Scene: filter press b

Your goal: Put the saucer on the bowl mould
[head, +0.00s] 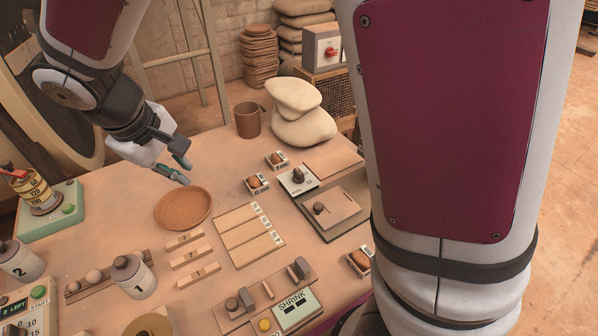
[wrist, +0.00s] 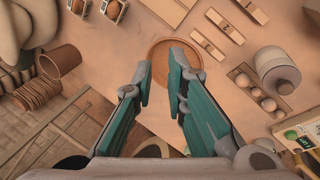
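The saucer looks to be the round, shallow terracotta dish (head: 183,209) lying on the table, left of the wooden slats. In the wrist view it (wrist: 161,52) lies beyond my fingertips, partly covered by the right finger. My gripper (head: 187,174) is open and empty, above and just behind the saucer in the head view. I cannot tell for sure which thing is the bowl mould; a round tan piece (head: 150,324) is cut off at the bottom edge of the head view.
A canister marked 1 (head: 133,277), a brown cup (head: 247,120) and stacked pale lumps (head: 303,125) stand around. Table near the dish's left is clear.

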